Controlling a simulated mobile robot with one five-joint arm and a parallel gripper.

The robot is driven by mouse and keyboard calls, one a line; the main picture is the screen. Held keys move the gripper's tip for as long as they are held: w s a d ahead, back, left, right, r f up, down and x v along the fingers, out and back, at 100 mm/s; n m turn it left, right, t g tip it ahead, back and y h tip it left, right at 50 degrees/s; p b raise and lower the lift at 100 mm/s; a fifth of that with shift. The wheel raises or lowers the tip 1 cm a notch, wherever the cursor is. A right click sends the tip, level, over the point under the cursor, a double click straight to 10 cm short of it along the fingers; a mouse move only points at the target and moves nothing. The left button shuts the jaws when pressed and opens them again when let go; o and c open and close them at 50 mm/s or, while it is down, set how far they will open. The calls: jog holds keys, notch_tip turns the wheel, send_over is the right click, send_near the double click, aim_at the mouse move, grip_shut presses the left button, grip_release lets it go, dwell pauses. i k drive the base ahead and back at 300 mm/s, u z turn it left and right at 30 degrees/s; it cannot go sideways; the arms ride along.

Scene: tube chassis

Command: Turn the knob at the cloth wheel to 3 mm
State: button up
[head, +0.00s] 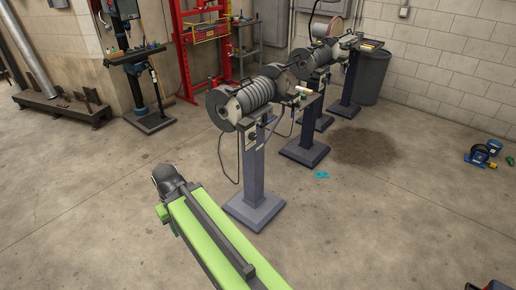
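A pedestal grinding machine (252,98) with a ribbed motor body and dark round wheel housings at its ends stands at the centre. More machines of this kind stand in a row behind it (318,52). I cannot tell which wheel is the cloth wheel. The knob and any scale marks are too small to make out. My green arm reaches up from the bottom, with its dark rounded end, where my gripper (166,180) would be, in the open floor left of the nearest pedestal. No fingers can be made out. The arm end appears apart from the machines.
The nearest pedestal base (254,208) stands just right of my arm. A drill press (138,75) and a red frame (203,45) stand behind at left. A grey bin (370,76) is at the back wall. A cyan cloth (321,175) lies on the floor.

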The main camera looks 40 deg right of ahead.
aim_at(253, 137)
jog(key=z, duration=0.15)
jog(key=i, duration=0.9)
jog(key=u, duration=0.05)
